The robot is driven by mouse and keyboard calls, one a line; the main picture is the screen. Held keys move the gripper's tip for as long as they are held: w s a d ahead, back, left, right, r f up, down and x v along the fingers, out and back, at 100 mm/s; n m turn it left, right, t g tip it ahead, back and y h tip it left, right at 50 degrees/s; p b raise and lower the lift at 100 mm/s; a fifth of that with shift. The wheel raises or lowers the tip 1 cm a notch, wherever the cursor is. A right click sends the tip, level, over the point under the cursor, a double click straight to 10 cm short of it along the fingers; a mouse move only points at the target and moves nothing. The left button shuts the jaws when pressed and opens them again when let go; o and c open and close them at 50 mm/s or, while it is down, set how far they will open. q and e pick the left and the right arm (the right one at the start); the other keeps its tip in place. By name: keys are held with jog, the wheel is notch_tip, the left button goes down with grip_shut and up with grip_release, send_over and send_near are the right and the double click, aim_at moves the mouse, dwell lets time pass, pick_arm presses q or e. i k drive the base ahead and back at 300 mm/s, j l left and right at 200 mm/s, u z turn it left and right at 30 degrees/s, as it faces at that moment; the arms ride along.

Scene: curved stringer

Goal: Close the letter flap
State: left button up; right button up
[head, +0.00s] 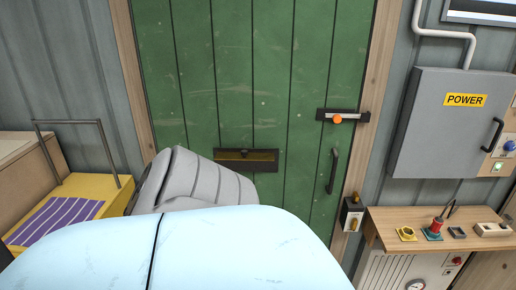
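The letter flap (262,156) is a dull brass-brown panel in a dark letter slot frame (218,161) on the green door (233,60). A small dark knob shows near its top middle. How far the flap stands open cannot be told from this angle. A grey ribbed part of my own arm comes up close to the slot from the lower left. A large pale blue part of mine fills the bottom middle and hides the lower door. Neither of my grippers shows.
A latch with an orange knob (337,119) and a dark handle (333,171) sit on the door's right side. A grey power box (446,128) hangs right, above a wooden shelf (390,236) with small parts. A yellow box (88,188) stands left.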

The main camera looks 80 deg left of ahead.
aim_at(244, 155)
jog(key=u, duration=2.6)
